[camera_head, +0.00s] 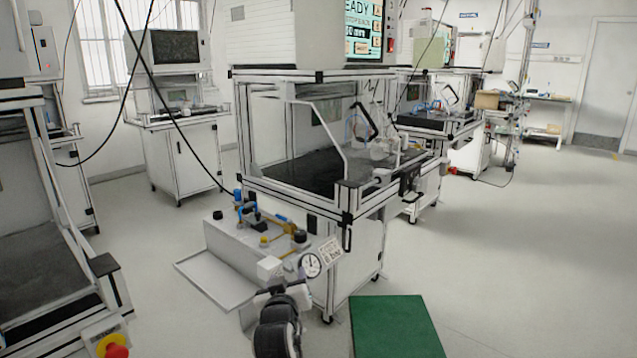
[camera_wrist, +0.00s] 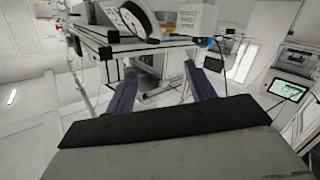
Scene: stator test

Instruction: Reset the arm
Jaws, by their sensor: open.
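My arm, black and jointed, rises from the bottom edge of the head view, in front of a white bench unit. My gripper (camera_wrist: 160,72) shows in the wrist view as two dark purple fingers set wide apart, with nothing held between them. It is open. In the head view its fingers cannot be made out clearly. A round pressure gauge (camera_head: 311,265) stands just beyond the end of my arm; a round white dial (camera_wrist: 138,20) also shows at the top of the wrist view, beyond the fingers.
The test station (camera_head: 335,170) with an aluminium frame stands ahead. A white box with valves and fittings (camera_head: 245,240) is at its near side. A green platform (camera_head: 395,325) lies right of my arm. A red emergency button (camera_head: 116,351) is at lower left. The floor at right is clear.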

